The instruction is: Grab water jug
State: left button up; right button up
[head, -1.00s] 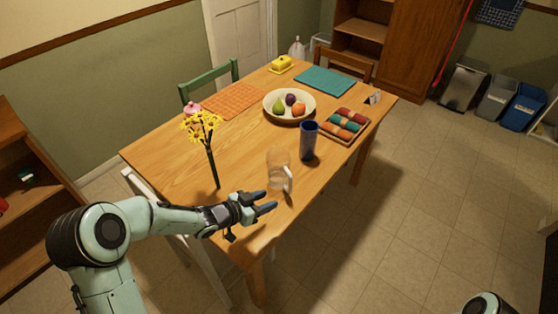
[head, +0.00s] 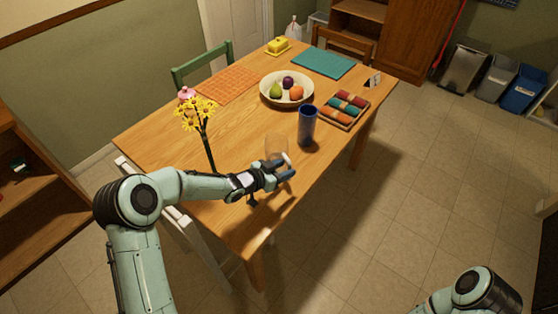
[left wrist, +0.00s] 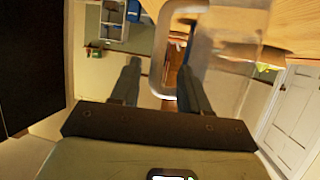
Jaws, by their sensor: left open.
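The clear glass water jug (head: 276,145) stands upright on the wooden table near its front edge, partly hidden by my left gripper. My left gripper (head: 286,170) is open at the jug's handle side. In the left wrist view, the jug's pale handle (left wrist: 162,50) shows between and beyond the two spread fingers (left wrist: 158,85), with the clear body to the right. I cannot tell whether a finger touches the handle. Only part of my right arm shows at the bottom right of the head view; its gripper is out of view.
A blue cup (head: 307,126) stands close behind and right of the jug. A vase of yellow flowers (head: 205,125) is to the left. A fruit bowl (head: 266,94) and a tray of rolled cloths (head: 327,112) lie farther back. The wooden table (head: 240,222) is clear at its near corner.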

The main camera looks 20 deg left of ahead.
pick_arm(q)
jog(key=x, duration=0.4)
jog(key=shift+w+d, duration=0.1)
jog(key=shift+d, duration=0.2)
grip_shut()
jog(key=shift+r, duration=0.1)
jog(key=shift+r, duration=0.1)
